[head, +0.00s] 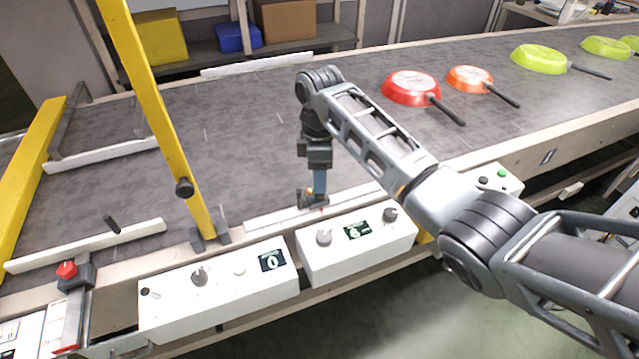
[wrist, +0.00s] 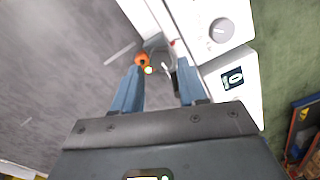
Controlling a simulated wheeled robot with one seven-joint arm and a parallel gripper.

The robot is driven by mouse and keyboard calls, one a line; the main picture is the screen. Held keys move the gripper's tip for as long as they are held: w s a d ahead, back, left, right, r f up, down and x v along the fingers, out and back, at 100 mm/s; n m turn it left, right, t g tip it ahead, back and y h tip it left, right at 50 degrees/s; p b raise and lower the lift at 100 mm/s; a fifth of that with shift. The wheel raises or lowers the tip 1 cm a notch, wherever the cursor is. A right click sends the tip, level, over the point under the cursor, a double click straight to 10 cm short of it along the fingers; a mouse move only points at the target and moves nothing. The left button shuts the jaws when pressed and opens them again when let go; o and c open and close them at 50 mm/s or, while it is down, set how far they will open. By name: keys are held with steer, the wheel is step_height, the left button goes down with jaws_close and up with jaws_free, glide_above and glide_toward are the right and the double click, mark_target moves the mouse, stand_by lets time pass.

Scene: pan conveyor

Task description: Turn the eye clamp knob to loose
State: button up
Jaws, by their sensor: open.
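A small round orange part (wrist: 142,60), which looks like the eye clamp knob, sits at the conveyor's edge in the wrist view. A small bright light shows right beside it. My gripper (wrist: 159,66) is open, its two blue-grey fingers apart. The orange part lies by the tip of the left finger; whether they touch I cannot tell. In the head view my gripper (head: 317,188) points down at the near conveyor rail, beside a small dark bracket, and mostly hides the knob there. The knob's setting cannot be read.
White control boxes (head: 218,292) with knobs and displays line the near edge. A yellow post (head: 150,95) with a black knob (head: 185,187) stands to the left. Red (head: 408,86), orange (head: 468,77) and green pans lie on the belt (head: 240,135) at the right.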

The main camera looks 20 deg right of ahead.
steer(key=shift+w+r, duration=0.1)
steer(key=shift+r, duration=2.3)
